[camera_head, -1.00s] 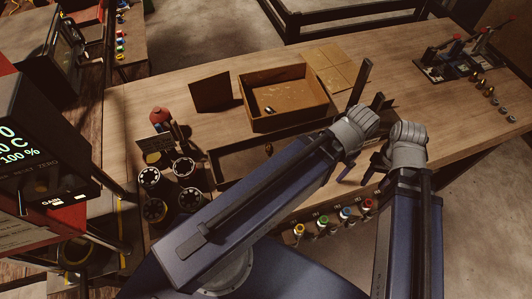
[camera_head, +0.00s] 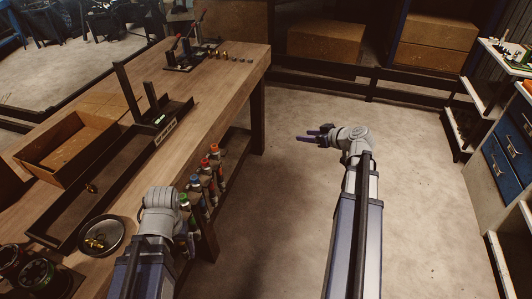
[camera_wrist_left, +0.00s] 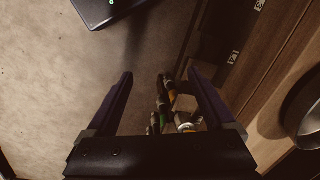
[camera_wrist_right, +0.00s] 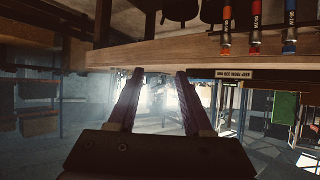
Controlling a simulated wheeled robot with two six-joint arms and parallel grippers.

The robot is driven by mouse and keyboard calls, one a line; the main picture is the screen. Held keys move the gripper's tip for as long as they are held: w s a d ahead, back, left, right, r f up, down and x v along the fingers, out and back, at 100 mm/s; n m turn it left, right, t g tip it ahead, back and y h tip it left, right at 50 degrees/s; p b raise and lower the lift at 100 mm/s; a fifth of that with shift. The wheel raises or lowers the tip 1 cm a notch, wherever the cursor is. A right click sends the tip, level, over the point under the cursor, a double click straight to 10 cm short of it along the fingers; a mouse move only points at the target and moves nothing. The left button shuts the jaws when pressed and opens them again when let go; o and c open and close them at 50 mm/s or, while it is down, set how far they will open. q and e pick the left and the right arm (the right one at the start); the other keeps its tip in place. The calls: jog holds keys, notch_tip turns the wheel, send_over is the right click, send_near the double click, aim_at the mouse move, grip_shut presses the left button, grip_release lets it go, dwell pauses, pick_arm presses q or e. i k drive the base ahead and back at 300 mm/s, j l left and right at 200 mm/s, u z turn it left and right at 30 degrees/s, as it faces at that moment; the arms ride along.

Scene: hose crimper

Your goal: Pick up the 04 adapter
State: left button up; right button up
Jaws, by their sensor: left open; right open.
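I cannot tell which is the 04 adapter. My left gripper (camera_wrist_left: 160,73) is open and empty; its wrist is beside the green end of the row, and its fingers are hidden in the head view. Some adapters (camera_wrist_left: 166,93) show near its right finger. My right gripper (camera_head: 308,136) is open and empty over the floor, right of the table.
The wooden table (camera_head: 215,95) carries a cardboard box (camera_head: 70,150), a long dark tray (camera_head: 95,215) with a small brass part, and a round dish (camera_head: 88,238). A crimping tool stand (camera_head: 190,55) is at the far end. The floor (camera_head: 290,200) right of the table is clear.

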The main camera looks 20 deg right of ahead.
aim_at(91, 190)
jog(key=i+l, duration=0.15)
jog(key=l, duration=0.2)
jog(key=i+l, duration=0.1)
jog(key=l, duration=0.3)
jog(key=i+l+u, duration=0.1)
jog(key=l, duration=0.25)
jog(key=i+l, duration=0.15)
jog(key=l, duration=0.2)
jog(key=i+l, duration=0.15)
jog(key=l, duration=0.25)
jog(key=u, duration=2.6)
